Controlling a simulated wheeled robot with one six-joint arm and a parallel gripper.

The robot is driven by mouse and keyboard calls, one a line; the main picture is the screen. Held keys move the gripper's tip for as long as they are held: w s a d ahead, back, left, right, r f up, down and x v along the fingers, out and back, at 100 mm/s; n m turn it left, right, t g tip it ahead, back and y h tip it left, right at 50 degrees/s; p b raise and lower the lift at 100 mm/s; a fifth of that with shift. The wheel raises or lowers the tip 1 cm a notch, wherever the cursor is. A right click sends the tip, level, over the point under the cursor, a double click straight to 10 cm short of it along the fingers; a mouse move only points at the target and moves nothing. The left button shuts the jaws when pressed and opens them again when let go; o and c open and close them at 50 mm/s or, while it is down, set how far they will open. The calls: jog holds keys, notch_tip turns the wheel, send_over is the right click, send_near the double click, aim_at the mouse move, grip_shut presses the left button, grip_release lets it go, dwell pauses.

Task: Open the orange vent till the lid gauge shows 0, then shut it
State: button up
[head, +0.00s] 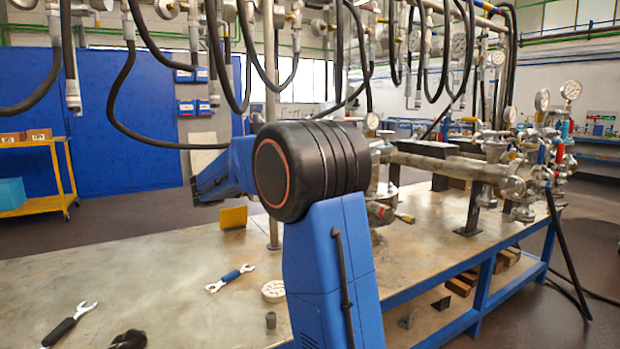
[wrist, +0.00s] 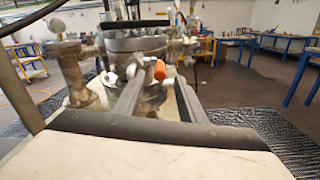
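In the wrist view, the orange vent (wrist: 159,70) shows as a small orange knob on the front of a grey flanged vessel (wrist: 135,45). My gripper (wrist: 160,82) points at it with its two fingers apart. The orange knob appears in the gap between the fingertips, a little beyond them; I cannot tell any contact. A small white part (wrist: 131,71) sits left of the knob. In the head view my arm hides most of the vessel and the vent. A small gauge (head: 372,122) shows just right of my arm; its reading is too small to tell, and I cannot tell if it is the lid gauge.
The metal bench (head: 150,275) carries two wrenches (head: 230,278) (head: 68,325), a loose round dial (head: 273,291) and a yellow block (head: 233,217). Black hoses (head: 118,90) hang overhead. Piping with gauges (head: 571,90) stands at the right. A yellow cart (head: 60,170) is at the left.

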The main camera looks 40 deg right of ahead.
jog(key=x, duration=0.7)
grip_shut()
